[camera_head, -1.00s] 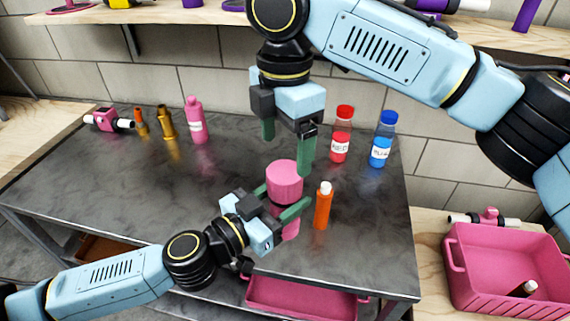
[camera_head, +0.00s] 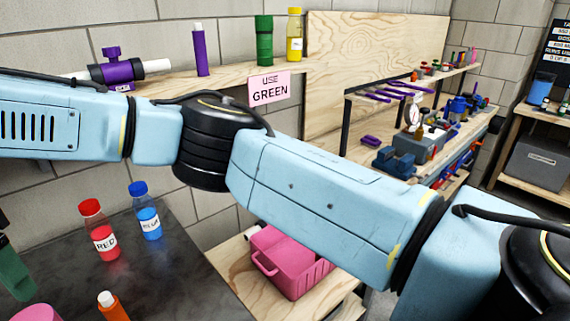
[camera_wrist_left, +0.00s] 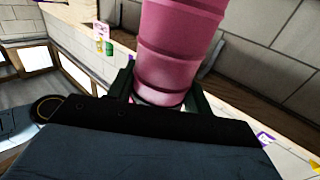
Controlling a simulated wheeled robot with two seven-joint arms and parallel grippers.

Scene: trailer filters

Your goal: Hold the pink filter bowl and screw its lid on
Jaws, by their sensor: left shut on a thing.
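The pink filter bowl (camera_wrist_left: 178,45) fills the upper middle of the left wrist view, a ribbed cylinder. My left gripper (camera_wrist_left: 160,95) is shut on it, one green finger on each side. In the head view only a rounded pink top (camera_head: 37,313) shows at the bottom left corner; I cannot tell whether it is the lid or the bowl.
A red bottle (camera_head: 100,230), a blue bottle (camera_head: 146,210) and an orange bottle (camera_head: 112,306) stand on the dark table (camera_head: 190,270). A pink crate (camera_head: 290,262) is to the right. A pink "USE GREEN" sign (camera_head: 269,89) hangs from the shelf (camera_head: 220,80).

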